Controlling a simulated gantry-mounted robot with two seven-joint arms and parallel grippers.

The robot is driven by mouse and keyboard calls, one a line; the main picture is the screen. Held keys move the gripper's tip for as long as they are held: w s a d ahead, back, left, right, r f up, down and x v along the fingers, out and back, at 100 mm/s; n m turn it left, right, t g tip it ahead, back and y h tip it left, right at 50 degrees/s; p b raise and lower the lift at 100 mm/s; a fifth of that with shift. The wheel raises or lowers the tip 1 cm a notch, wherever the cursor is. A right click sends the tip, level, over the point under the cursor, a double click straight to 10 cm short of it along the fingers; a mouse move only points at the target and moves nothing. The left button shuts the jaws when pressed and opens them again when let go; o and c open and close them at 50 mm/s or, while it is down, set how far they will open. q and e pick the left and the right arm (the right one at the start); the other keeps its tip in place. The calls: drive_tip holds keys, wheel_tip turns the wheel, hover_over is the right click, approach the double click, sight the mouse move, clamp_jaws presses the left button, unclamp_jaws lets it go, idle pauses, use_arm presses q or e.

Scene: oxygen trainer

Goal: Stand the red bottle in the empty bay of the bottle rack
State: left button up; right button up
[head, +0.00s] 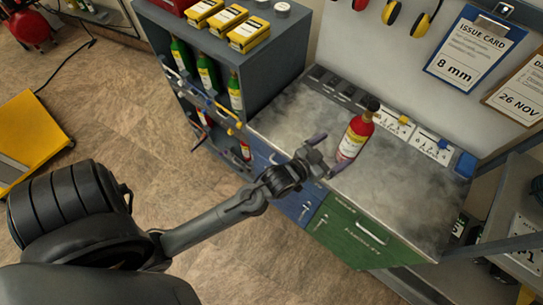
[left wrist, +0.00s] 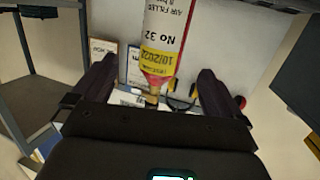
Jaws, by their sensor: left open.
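The red bottle (head: 354,138) has a dark cap and a pale label and stands upright on the grey worktop. My left gripper (head: 327,156) is open just left of the bottle's lower part, its fingers pointing toward it. In the left wrist view the bottle (left wrist: 163,40) appears upside down between the two spread fingers, with clear gaps on both sides. The bottle rack (head: 283,62) is a blue-grey cabinet at the left end of the worktop. Green bottles (head: 207,72) stand in its upper row, red bottles (head: 245,150) in its lower row. The lower row is partly hidden, with an apparent gap between bottles.
Rails (head: 214,104) run across the rack's front. Yellow boxes (head: 228,21) lie on its top. The worktop (head: 400,195) is clear to the bottle's right.

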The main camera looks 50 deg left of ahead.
use_arm(q)
drive_tip(key=s+f+g, duration=0.3)
drive_tip(key=s+g, duration=0.3)
drive_tip(key=s, duration=0.6)
drive_tip(key=s+f+m+g, duration=0.1)
drive_tip(key=s+f+g, duration=0.2)
drive_tip(key=s, duration=0.9)
drive_tip(key=g, duration=0.3)
drive_tip(key=shift+f+m+g, duration=0.25)
drive_tip(key=shift+m+g, duration=0.05)
